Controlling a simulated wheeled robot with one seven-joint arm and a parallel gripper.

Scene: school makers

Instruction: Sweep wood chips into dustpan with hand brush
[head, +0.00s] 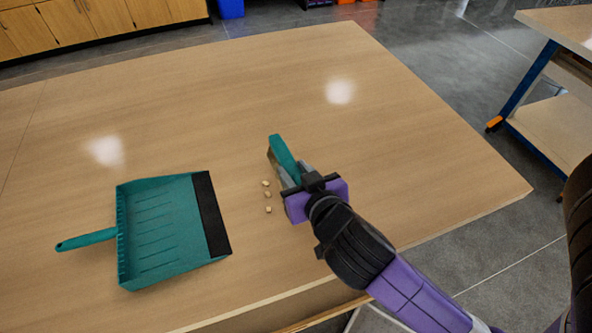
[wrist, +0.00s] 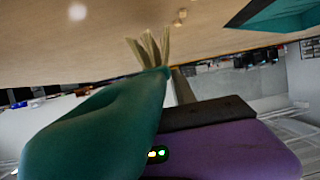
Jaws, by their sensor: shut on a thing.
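A teal dustpan (head: 158,232) lies on the wooden table with its black lip facing right and its handle to the left. Several small wood chips (head: 267,195) lie in a short line between the dustpan's lip and my gripper (head: 289,178). My gripper is shut on the teal hand brush (head: 283,155), just right of the chips. In the wrist view the brush (wrist: 100,125) fills the left, with its pale bristles (wrist: 150,48) near the table. Chips (wrist: 180,17) and part of the dustpan (wrist: 275,15) show at the top. Bristle contact with the table cannot be told.
The wooden table (head: 190,85) is clear behind the chips and to the right of the brush. Its right corner and front edge are close to my arm. Another table (head: 560,30) stands at the far right, and wooden cabinets (head: 90,25) at the back left.

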